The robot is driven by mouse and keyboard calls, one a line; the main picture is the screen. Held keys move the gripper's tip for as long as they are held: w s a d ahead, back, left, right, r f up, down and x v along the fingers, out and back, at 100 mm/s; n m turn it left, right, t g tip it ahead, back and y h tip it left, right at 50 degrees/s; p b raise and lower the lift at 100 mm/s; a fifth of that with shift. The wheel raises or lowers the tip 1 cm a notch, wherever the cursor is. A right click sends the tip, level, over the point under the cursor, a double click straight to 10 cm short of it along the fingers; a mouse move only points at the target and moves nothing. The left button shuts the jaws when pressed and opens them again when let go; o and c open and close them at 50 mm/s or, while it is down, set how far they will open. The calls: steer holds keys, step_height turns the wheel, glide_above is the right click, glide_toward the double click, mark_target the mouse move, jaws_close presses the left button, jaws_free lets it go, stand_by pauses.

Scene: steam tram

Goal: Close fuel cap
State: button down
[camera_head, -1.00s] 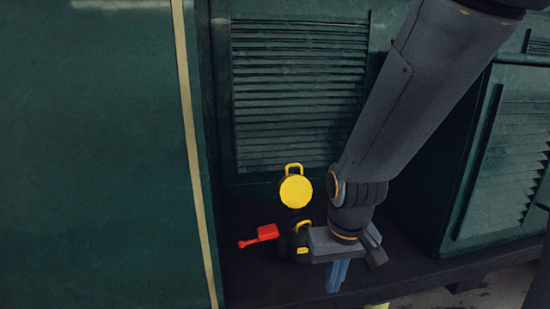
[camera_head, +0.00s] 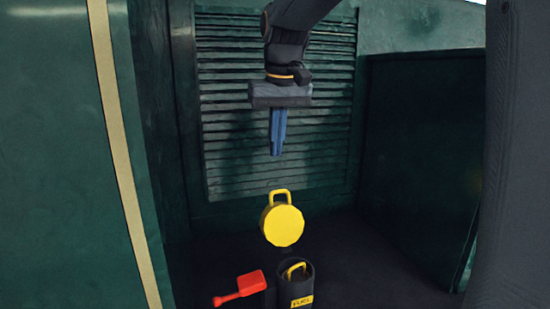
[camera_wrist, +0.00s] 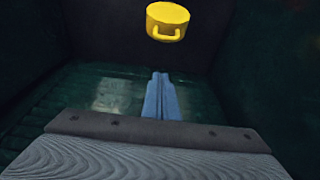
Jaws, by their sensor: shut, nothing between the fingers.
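The yellow round fuel cap (camera_head: 283,225) stands tilted up in the open position, with its handle at the top, above and behind the black fuel filler (camera_head: 296,288). The filler is marked "FUEL", and a small yellow handle (camera_head: 293,270) shows at its mouth. My gripper (camera_head: 277,152) points down with its blue fingers together and empty. It is above the cap, apart from it, in front of the louvred panel. In the wrist view, the cap (camera_wrist: 168,20) lies beyond the shut fingertips (camera_wrist: 160,76), its handle facing them.
A red paddle-shaped handle (camera_head: 240,288) sticks out just left of the filler. The green louvred panel (camera_head: 225,130) stands behind, and green walls close the recess at left and right (camera_head: 420,170). The dark floor (camera_head: 385,265) right of the filler looks clear.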

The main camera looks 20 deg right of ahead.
steer(key=f+p, duration=0.1)
steer(key=f, duration=0.1)
steer(key=s+f+p, duration=0.1)
steer(key=f, duration=0.2)
steer(key=s+f+p, duration=0.1)
steer(key=f, duration=0.2)
steer(key=shift+s+a, duration=0.1)
steer(key=shift+a, duration=0.05)
steer(key=shift+f, duration=0.1)
